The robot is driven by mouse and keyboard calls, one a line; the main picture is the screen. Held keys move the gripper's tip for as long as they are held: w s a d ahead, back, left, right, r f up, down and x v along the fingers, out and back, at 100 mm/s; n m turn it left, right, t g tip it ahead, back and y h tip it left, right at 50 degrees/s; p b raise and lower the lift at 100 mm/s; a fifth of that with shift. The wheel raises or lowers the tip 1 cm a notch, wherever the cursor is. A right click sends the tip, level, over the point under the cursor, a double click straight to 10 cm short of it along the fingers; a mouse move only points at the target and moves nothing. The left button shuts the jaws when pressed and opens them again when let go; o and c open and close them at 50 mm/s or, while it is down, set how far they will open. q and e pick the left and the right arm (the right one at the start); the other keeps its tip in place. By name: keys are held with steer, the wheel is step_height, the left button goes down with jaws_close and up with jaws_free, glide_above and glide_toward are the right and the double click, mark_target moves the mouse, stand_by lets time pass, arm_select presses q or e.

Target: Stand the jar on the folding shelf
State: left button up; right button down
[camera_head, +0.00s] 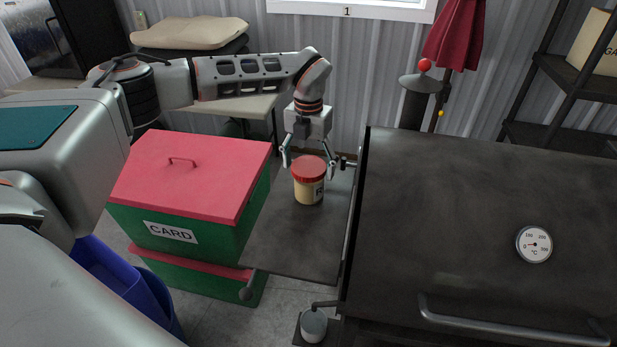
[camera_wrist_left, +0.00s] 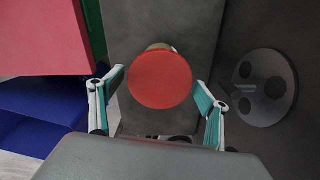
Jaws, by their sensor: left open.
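In the left wrist view the red lid (camera_wrist_left: 160,80) lies ahead of and between the two open fingertips (camera_wrist_left: 160,92), with gaps on both sides. The jar's body is mostly hidden there. My right gripper is not in view.
The large dark grill (camera_head: 450,200) with a dial and handle borders the shelf on the right. A green box with a red lid (camera_head: 200,165), labelled CARD, stands close on the left. A blue bin (camera_head: 125,285) is at lower left. The shelf's near part is bare.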

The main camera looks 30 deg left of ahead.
arm_select(q)
step_height(320, 180, up, 7)
steer(key=shift+r, duration=0.1)
stand_by(0.6)
